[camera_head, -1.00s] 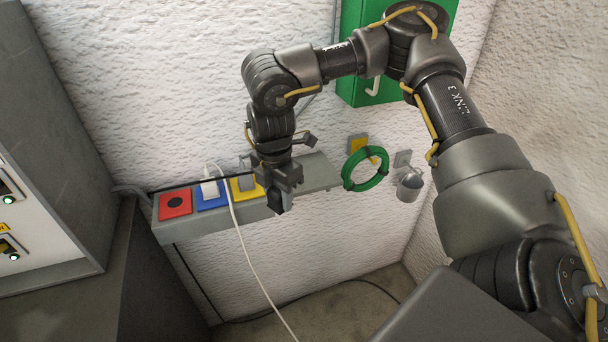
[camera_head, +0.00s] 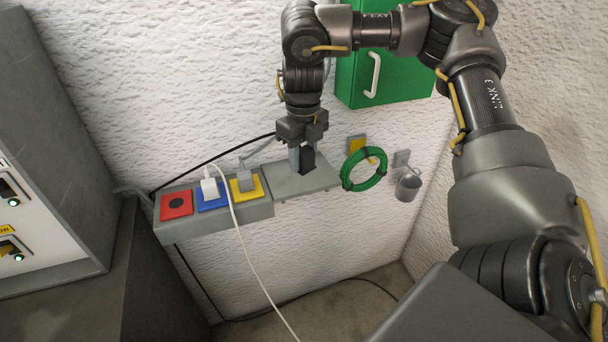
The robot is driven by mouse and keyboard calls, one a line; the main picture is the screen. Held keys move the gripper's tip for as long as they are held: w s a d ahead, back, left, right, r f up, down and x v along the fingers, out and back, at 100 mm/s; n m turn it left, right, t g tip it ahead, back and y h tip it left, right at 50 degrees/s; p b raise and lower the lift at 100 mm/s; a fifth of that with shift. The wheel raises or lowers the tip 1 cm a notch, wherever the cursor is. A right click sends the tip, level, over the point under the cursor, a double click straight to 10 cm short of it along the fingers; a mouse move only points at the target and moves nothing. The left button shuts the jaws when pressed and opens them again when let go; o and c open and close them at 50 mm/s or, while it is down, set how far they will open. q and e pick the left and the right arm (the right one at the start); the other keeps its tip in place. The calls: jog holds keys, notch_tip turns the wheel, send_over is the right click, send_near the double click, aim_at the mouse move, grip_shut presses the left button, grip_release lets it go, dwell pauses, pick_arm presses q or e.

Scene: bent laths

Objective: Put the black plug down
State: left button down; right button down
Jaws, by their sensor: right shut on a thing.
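The black plug (camera_head: 308,160) is between the fingers of my right gripper (camera_head: 301,158). The gripper points down and is shut on the plug, just over the bare right part of the grey shelf (camera_head: 292,184). I cannot tell whether the plug touches the shelf. A black cord (camera_head: 215,157) runs from the gripper area left along the wall to the shelf's left end and down. My left gripper is not in view.
The shelf's left part carries a red socket (camera_head: 176,204), a blue socket with a white plug (camera_head: 210,188), and a yellow socket with a grey plug (camera_head: 246,180). A green hose ring (camera_head: 364,169), a metal cup (camera_head: 408,186) and a green cabinet (camera_head: 385,75) are on the wall.

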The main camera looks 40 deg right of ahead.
jog(key=w+d+f+p, duration=0.3)
jog(key=w+d+f, duration=0.1)
jog(key=w+d, duration=0.25)
send_over(304, 176)
jog(key=f, duration=0.5)
jog(key=shift+s+a+p, duration=0.3)
jog(key=shift+s+p, duration=0.05)
jog(key=shift+w+d+f, duration=0.15)
jog(key=shift+w+f, duration=0.05)
jog(key=shift+f, duration=0.05)
notch_tip(304, 176, down, 3)
jog(key=p, duration=0.2)
jog(key=shift+d+p, duration=0.1)
jog(key=shift+p, duration=0.2)
jog(key=shift+w+f, duration=0.1)
jog(key=shift+f, duration=0.15)
jog(key=shift+f, duration=0.1)
jog(key=shift+f, duration=0.45)
jog(key=c, duration=0.9)
grip_release()
